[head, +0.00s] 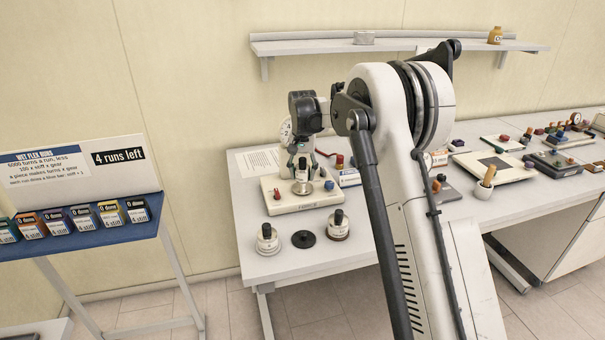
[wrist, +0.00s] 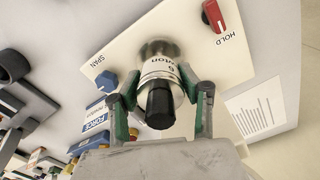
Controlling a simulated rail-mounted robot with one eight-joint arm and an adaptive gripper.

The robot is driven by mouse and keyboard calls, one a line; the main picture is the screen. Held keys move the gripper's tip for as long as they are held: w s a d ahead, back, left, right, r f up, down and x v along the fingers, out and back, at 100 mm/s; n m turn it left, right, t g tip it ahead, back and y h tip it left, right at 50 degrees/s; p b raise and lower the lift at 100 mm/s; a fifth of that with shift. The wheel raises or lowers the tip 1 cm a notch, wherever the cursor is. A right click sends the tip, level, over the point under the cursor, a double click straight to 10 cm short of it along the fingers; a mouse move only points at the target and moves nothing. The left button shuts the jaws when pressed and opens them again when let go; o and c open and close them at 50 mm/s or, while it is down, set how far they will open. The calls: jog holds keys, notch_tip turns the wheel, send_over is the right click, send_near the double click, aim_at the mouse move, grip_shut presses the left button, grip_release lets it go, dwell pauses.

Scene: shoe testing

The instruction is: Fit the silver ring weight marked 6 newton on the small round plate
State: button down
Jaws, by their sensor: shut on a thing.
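The silver ring weight (wrist: 160,68) with a black knob (wrist: 160,104) is between my gripper's green-padded fingers (wrist: 163,98) in the wrist view. Its lettering is partly readable and looks like "6 newton". In the head view the weight (head: 302,187) is over the cream instrument base (head: 280,206), with my gripper (head: 302,170) shut on it from above. The small round plate is not clearly visible; the weight seems to hide it. I cannot tell whether the weight touches it.
The base carries a red HOLD switch (wrist: 214,16) and a blue SPAN knob (wrist: 106,81).

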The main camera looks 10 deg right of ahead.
aim_at(303, 181)
jog(key=shift+f+b, duration=1.1)
jog(key=shift+f, duration=0.5)
jog(key=c, duration=1)
grip_release()
jog(key=shift+r, duration=0.1)
notch_tip(303, 181, up, 12)
jog(key=shift+f, duration=0.1)
